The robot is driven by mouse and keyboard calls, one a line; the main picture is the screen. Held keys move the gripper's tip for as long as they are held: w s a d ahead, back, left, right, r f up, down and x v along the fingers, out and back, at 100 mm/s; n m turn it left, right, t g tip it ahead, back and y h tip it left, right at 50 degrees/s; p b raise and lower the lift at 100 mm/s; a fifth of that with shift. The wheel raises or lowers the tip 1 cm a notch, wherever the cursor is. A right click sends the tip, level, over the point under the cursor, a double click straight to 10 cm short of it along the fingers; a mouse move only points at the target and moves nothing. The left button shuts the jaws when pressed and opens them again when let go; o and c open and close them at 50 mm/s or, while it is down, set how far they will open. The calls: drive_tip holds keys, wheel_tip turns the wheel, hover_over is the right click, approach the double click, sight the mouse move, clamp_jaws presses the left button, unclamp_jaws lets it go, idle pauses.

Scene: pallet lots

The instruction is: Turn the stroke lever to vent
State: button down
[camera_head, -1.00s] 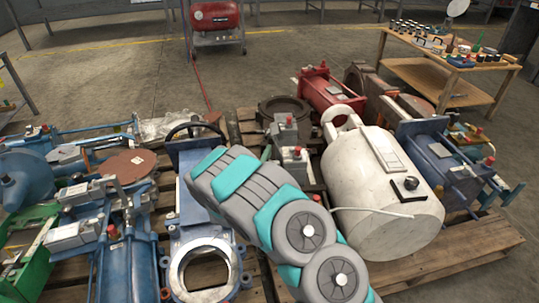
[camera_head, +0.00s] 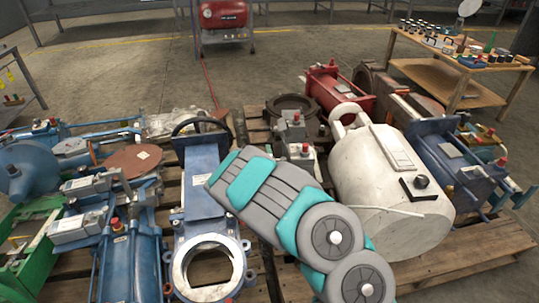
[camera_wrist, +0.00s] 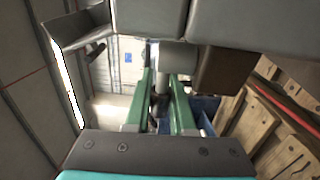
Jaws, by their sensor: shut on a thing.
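My gripper (camera_wrist: 162,88) shows in the wrist view as two green fingers close together. They are shut on a small dark part (camera_wrist: 160,103) that appears to be the stroke lever. Its shape and its setting are mostly hidden by the fingers. A grey cylinder (camera_wrist: 176,56) and a brown block (camera_wrist: 218,72) lie just beyond the fingertips. In the head view my teal and grey arm hides the gripper and whatever it holds. No vent marking can be read.
A white tank (camera_head: 375,165) with a black handle (camera_head: 412,190) lies right of my arm. A blue valve with a round flange (camera_head: 209,270) lies left, on a wooden pallet (camera_head: 500,243). A workbench (camera_head: 440,75) stands behind. Open floor (camera_head: 130,75) lies beyond.

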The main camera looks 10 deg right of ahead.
drive_tip(key=shift+f, duration=0.1)
drive_tip(key=c, duration=0.8)
unclamp_jaws()
drive_tip(key=shift+o, duration=0.2)
drive_tip(key=s+p, duration=0.6)
drive_tip(key=s, duration=0.1)
drive_tip(key=shift+s, duration=0.3)
drive_tip(key=shift+s+f+p, duration=0.1)
drive_tip(key=shift+f+p, duration=0.1)
drive_tip(key=shift+p, duration=0.1)
